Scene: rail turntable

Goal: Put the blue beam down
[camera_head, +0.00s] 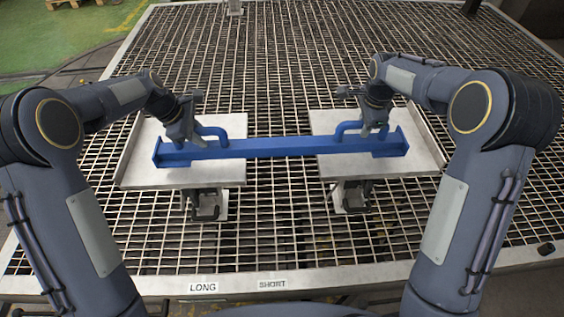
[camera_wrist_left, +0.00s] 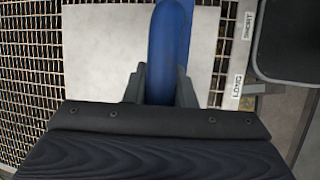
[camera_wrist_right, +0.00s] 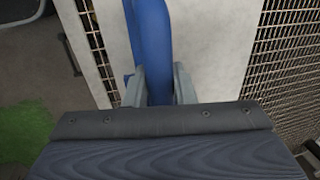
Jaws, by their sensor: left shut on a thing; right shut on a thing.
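The blue beam (camera_head: 270,147) lies level across two pale metal plates, with a loop handle near each end. In the head view I cannot tell whether it rests on the plates or hovers just above them. My left gripper (camera_head: 186,132) is shut on the left handle (camera_head: 214,131), and the blue handle also shows between its fingers in the left wrist view (camera_wrist_left: 170,50). My right gripper (camera_head: 368,127) is shut on the right handle (camera_head: 346,128), seen between its fingers in the right wrist view (camera_wrist_right: 152,50). The left plate (camera_head: 228,174) and right plate (camera_head: 330,168) lie under the beam's ends.
The plates stand on a large metal grating (camera_head: 290,215) with a pale frame. Brackets (camera_head: 206,205) (camera_head: 352,196) stick out below the plates' front edges. Labels LONG (camera_head: 203,287) and SHORT (camera_head: 272,284) sit on the front rail. The grating between the plates is clear.

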